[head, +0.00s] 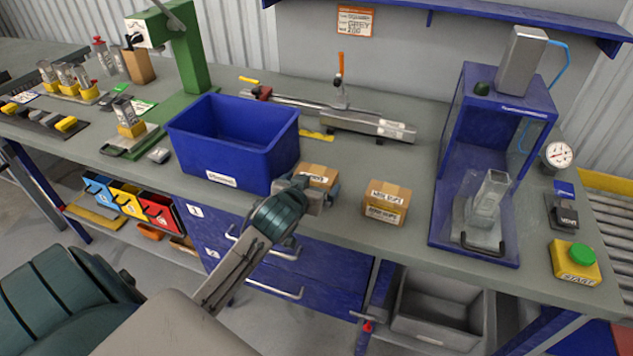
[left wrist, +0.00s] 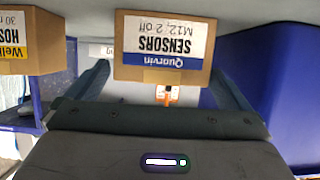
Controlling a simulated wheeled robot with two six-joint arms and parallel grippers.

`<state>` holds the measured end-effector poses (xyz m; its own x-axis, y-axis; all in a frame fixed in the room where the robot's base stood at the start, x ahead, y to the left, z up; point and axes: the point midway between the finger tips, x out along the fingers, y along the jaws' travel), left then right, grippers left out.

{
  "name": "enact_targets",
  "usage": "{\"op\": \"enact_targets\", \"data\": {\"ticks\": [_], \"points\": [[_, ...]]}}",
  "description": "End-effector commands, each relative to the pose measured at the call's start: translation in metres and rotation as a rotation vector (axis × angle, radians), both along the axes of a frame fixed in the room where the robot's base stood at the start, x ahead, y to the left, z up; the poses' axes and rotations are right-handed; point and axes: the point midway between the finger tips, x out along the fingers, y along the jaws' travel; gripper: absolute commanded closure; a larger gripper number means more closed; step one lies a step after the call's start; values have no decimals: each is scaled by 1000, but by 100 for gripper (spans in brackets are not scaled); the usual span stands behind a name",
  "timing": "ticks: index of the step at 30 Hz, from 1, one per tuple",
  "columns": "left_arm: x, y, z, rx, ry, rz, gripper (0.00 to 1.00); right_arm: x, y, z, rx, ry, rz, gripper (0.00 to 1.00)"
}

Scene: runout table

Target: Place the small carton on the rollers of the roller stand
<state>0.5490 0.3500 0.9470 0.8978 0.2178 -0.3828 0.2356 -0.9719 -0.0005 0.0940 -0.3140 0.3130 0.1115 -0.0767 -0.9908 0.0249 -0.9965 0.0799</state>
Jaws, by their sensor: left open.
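A small brown carton (head: 318,172) stands on the bench beside the blue bin, partly hidden by my left gripper (head: 316,191). In the left wrist view this carton (left wrist: 165,45) has an upside-down label reading SENSORS. A second carton (head: 387,203) stands to the right; in the left wrist view this carton (left wrist: 30,42) has a yellow and white label. Rollers in a yellow frame (head: 610,184) show at the right edge. My right gripper is not in view.
The blue bin (head: 232,140) stands close left of the gripper. A blue press frame (head: 474,215) with a clear guard stands right of the cartons. A yellow box with a green button (head: 575,263) and a gauge (head: 557,155) lie between it and the rollers.

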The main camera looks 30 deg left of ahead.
Motion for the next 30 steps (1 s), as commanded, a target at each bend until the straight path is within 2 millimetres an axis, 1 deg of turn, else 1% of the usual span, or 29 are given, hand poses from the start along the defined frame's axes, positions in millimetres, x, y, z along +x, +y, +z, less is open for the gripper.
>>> {"op": "enact_targets", "data": {"ticks": [1, 3, 7, 11, 17, 18, 22, 23, 24, 30], "points": [[7, 3, 1, -1, 0, 1, 0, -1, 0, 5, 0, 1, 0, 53], [17, 6, -3, -1, 1, 1, 0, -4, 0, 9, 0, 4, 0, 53], [33, 10, -11, -2, 1, 1, 0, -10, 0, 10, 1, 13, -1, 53], [38, 11, -15, -1, 0, -1, 0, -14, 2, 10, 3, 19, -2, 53], [39, 11, -15, 0, 0, -1, 0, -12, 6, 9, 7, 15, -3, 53], [38, 11, -15, 0, 0, -1, 8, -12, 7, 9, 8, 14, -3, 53], [38, 11, -15, 0, 0, -1, 33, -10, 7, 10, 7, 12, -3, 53], [38, 11, -15, 0, 0, -1, 35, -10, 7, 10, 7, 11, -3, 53], [38, 11, -15, 0, -1, -1, 39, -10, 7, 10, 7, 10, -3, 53], [38, 11, -14, 0, -1, -1, 39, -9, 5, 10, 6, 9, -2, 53]]}}
